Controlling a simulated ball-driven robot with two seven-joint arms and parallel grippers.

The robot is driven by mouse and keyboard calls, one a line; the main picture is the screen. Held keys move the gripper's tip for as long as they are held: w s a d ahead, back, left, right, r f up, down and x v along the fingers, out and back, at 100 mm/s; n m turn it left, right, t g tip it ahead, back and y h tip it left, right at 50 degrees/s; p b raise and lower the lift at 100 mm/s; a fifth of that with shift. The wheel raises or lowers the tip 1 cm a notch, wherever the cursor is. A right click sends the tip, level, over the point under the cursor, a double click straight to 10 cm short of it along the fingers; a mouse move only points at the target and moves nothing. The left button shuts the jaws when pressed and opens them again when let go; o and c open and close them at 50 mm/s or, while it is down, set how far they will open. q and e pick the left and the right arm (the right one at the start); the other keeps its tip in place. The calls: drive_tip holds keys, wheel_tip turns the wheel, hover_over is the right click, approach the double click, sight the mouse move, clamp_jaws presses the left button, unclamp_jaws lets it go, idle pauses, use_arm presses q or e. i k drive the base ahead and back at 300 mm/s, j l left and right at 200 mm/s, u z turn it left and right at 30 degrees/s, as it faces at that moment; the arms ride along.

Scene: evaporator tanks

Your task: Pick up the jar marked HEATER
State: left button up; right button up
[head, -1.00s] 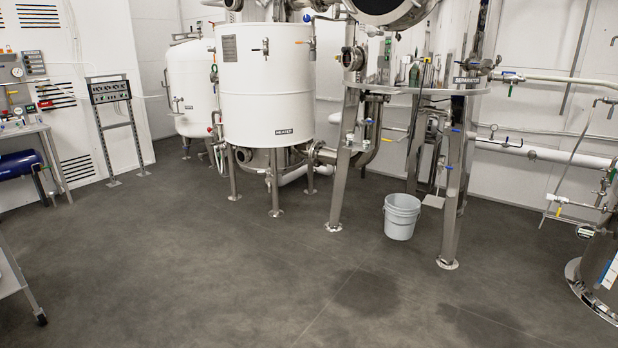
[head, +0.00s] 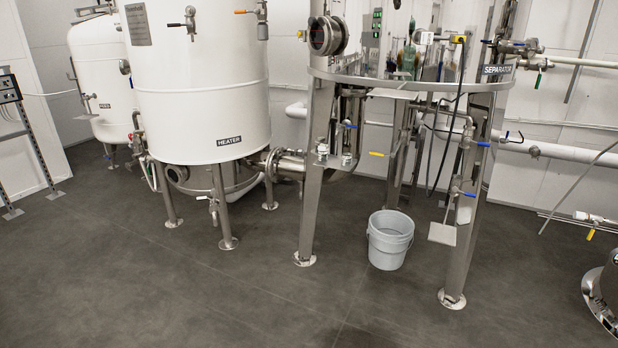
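A large white cylindrical tank (head: 200,100) stands on steel legs at the left of the head view. A black label reading HEATER (head: 229,140) is on its lower front. The tank's top is cut off by the frame edge. I see no small jar marked HEATER. Neither of my grippers is in view.
A steel stand labelled SEPARATOR (head: 496,70) is right of the tank. A grey bucket (head: 390,240) sits on the floor between its legs. A smaller white tank (head: 103,80) is behind at left. Pipes line the back wall. The dark floor (head: 150,290) in front is clear.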

sight(346, 156)
drive_tip(key=i+j+z, duration=0.15)
drive_tip(key=i+z, duration=0.2)
drive_tip(key=i+j+z, duration=0.5)
drive_tip(key=z, duration=0.15)
drive_tip(key=i+j+z, duration=0.45)
drive_tip(key=z, duration=0.25)
